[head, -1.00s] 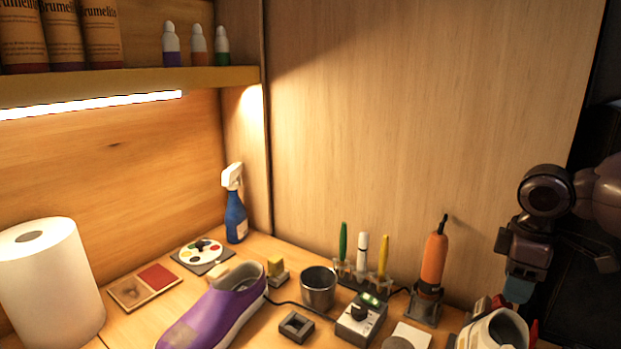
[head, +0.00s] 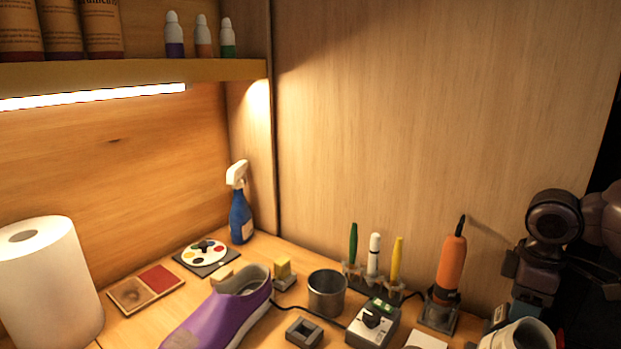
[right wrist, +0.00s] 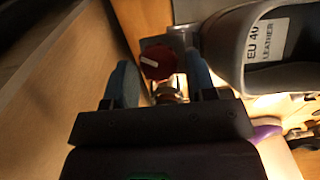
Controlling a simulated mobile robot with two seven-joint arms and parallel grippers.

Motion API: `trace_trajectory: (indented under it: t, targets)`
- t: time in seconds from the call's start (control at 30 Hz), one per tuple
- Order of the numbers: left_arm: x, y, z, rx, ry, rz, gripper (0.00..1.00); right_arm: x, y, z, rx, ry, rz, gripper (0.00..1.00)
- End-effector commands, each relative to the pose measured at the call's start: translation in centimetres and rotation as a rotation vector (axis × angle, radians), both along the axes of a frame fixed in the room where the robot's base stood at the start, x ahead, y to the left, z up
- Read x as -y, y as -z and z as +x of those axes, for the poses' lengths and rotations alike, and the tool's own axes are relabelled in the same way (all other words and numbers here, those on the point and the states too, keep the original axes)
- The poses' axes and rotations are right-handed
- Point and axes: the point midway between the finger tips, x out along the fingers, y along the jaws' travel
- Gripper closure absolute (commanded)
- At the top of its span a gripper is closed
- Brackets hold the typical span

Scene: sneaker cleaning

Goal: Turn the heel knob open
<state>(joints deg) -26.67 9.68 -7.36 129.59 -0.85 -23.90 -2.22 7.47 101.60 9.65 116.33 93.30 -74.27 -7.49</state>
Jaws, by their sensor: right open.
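The heel knob (right wrist: 157,62) is red and round with a pale line across its face. In the right wrist view it sits on a grey bracket beside a shoe (right wrist: 245,60) with a grey lining and a label reading "EU 40 LEATHER". My right gripper (right wrist: 160,72) is open, with its blue-grey fingers on either side of the knob; I cannot tell whether they touch it. My left gripper is out of view.
An orange rotary tool (head: 452,265) stands just left of my right gripper. A grey control box (head: 372,325), metal cup (head: 327,293) and purple shoe (head: 220,312) lie further left. The wooden back wall (head: 430,120) is close behind.

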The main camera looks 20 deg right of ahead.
Motion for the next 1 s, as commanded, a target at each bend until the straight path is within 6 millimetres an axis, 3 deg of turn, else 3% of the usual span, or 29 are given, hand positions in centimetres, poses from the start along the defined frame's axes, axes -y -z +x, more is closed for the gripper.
trace_trajectory:
  t: [0.2, 0.43, 1.0]
  targets:
    - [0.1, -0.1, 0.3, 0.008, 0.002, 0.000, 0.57, 0.0, -0.1, 0.0, 0.001, 0.000, 0.000, 0.50]
    - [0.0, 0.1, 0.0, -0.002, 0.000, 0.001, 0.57, 0.0, -0.1, 0.0, 0.001, 0.000, 0.000, 0.85]
    - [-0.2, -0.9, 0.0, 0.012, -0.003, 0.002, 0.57, 0.1, -0.2, 0.2, 0.108, -0.308, -0.131, 0.85]
